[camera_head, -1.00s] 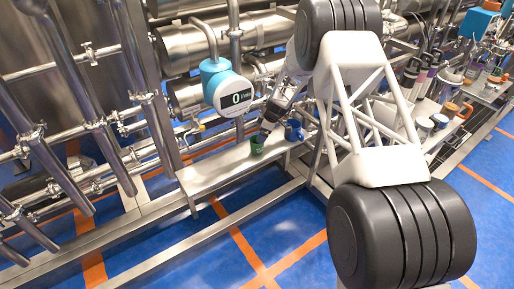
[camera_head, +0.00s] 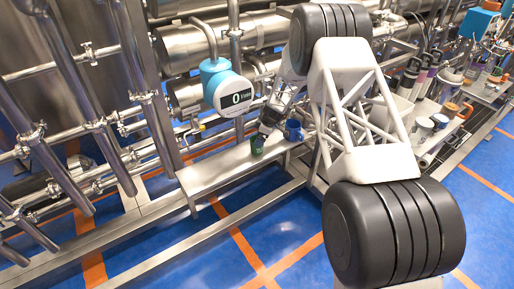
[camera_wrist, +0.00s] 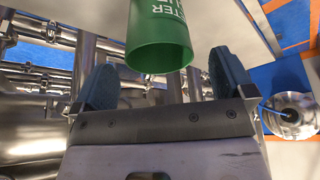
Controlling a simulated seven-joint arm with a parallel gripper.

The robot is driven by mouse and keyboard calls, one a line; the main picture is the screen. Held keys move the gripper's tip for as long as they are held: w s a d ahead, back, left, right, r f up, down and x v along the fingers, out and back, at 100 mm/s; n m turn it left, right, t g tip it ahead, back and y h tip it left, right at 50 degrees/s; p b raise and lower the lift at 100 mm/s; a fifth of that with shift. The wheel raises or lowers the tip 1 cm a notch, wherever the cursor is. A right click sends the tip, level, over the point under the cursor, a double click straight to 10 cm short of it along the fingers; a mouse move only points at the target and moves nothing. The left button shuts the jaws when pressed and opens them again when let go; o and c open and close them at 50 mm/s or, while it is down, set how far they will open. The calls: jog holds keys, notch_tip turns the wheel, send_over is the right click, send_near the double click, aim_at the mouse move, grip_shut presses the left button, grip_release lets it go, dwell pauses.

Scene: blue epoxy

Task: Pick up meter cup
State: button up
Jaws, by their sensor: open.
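The meter cup is a green cup (camera_head: 257,144) standing on the steel shelf (camera_head: 215,172) in the head view. The wrist view shows the green cup (camera_wrist: 162,38) close up, with white lettering partly cut off by the top edge. My gripper (camera_wrist: 165,72) is open, its two blue fingertips spread wide. The near end of the cup lies about level with the gap between the fingertips, which are on either side of it with no clear contact. In the head view my gripper (camera_head: 262,133) is right beside the cup, and its fingers are too small to make out.
A blue cup (camera_head: 293,130) stands on the shelf just right of the green one. A teal flow meter (camera_head: 228,88) hangs behind on pipes. Bottles and containers (camera_head: 425,125) crowd the bench at the right. The shelf left of the green cup is clear.

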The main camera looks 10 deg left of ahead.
aim_at(255, 151)
jog(key=shift+f, duration=0.1)
jog(key=shift+x, duration=2.5)
jog(key=shift+w+a, duration=0.1)
jog(key=shift+c, duration=0.3)
jog(key=c, duration=0.9)
